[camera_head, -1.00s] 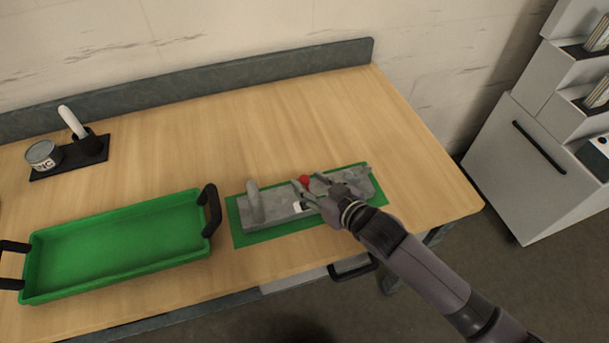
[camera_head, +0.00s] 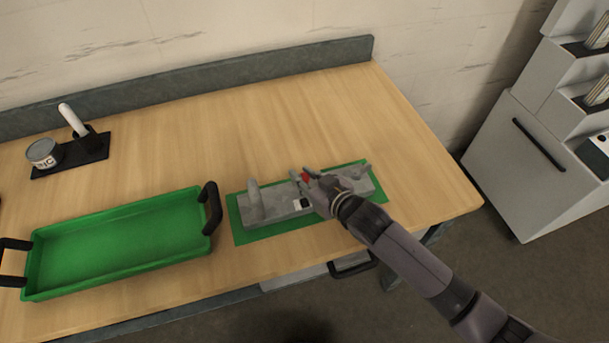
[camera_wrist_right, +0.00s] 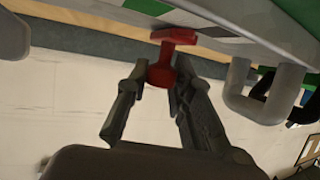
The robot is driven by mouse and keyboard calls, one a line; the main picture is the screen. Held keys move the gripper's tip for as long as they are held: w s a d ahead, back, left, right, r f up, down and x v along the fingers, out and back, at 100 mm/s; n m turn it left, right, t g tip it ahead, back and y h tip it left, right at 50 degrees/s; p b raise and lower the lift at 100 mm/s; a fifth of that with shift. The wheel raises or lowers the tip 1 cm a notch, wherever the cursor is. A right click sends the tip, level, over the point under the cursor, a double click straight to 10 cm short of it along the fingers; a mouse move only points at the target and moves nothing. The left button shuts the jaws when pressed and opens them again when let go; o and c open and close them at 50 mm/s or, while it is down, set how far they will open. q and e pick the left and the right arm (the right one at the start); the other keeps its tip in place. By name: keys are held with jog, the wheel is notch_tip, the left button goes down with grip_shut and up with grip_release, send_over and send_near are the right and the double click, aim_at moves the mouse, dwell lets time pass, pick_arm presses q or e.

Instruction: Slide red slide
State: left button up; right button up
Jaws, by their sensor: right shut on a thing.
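The red slide (camera_head: 305,177) sits on the grey fixture (camera_head: 277,207), which lies on a green mat (camera_head: 244,237) on the table. In the head view my right gripper (camera_head: 308,181) covers most of it. In the right wrist view the red slide (camera_wrist_right: 173,58) shows a flat head and a narrower stem, and my right gripper (camera_wrist_right: 160,80) is shut on the stem from both sides. The base of the slide against the fixture is partly hidden. My left gripper is not in view.
A green tray (camera_head: 125,205) with black handles stands left of the fixture. A can (camera_head: 43,155) and a white-handled tool (camera_head: 73,120) are on a black base at the back left. A grey upright post (camera_head: 254,198) rises at the fixture's left end. The table behind the fixture is clear.

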grip_shut()
jog(key=shift+w+d+p, duration=0.2)
jog(key=shift+w+d, duration=0.1)
jog(key=shift+d, duration=0.65)
jog(key=shift+w+d+p, duration=0.2)
jog(key=shift+w+d, duration=0.1)
jog(key=shift+d, duration=0.65)
jog(key=shift+o, duration=1.5)
grip_release()
jog(key=shift+a, duration=0.15)
jog(key=o, duration=0.3)
